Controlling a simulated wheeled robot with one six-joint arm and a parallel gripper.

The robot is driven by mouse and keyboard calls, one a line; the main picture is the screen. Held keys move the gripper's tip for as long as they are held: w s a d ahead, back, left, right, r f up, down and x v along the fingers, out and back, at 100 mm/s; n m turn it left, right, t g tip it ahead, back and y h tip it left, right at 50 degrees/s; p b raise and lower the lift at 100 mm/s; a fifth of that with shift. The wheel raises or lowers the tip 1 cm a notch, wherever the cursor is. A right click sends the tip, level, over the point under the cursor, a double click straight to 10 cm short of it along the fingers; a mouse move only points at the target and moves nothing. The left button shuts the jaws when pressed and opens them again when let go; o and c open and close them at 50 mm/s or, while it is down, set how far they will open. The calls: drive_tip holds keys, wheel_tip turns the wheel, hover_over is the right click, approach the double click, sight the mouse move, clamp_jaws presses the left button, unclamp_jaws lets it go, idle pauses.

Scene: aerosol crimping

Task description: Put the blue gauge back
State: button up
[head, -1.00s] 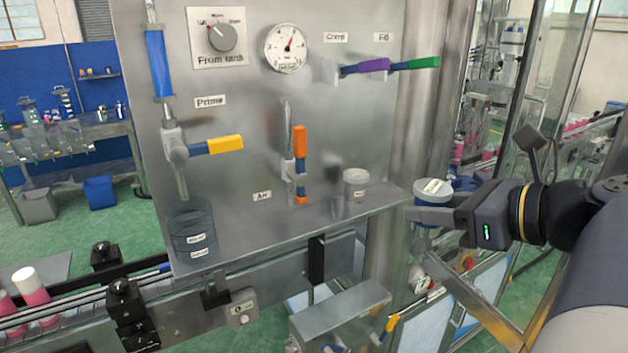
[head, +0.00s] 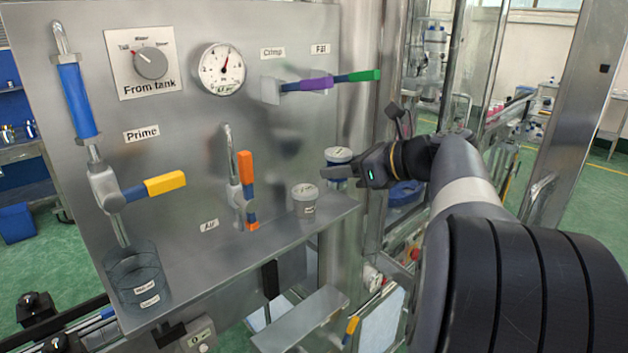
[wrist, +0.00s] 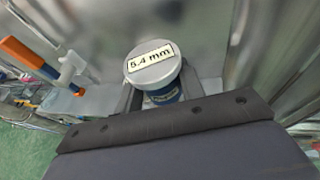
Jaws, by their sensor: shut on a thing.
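The blue gauge (head: 338,156) is a short blue cylinder with a silver-grey top and a white label. In the wrist view the gauge (wrist: 152,68) shows "5.4 mm" on its top. My gripper (head: 345,172) is shut on it, with one finger on each side, and holds it upright near the right end of the steel shelf (head: 250,252). A grey gauge (head: 306,199) with a pale lid stands on the shelf, left of and in front of the held one. I cannot tell how high the blue gauge is above the shelf.
The panel carries an orange-handled air valve (head: 247,170), a yellow Prime handle (head: 165,183), purple (head: 305,84) and green (head: 363,76) levers and a dial gauge (head: 221,69). A clear beaker (head: 137,277) stands at the shelf's left. The shelf between valve and grey gauge is clear.

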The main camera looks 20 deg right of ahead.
drive_tip(key=w, duration=0.1)
drive_tip(key=w+d+f, duration=0.1)
drive_tip(key=w, duration=0.1)
drive_tip(key=w+f+p, duration=0.1)
drive_tip(key=shift+w+d, duration=0.15)
drive_tip(key=shift+d, duration=0.15)
wheel_tip(320, 180, down, 4)
drive_tip(key=shift+r, duration=0.1)
drive_tip(key=shift+w+f+p, duration=0.1)
drive_tip(key=shift+f+p, duration=0.25)
drive_tip(key=shift+f, duration=0.2)
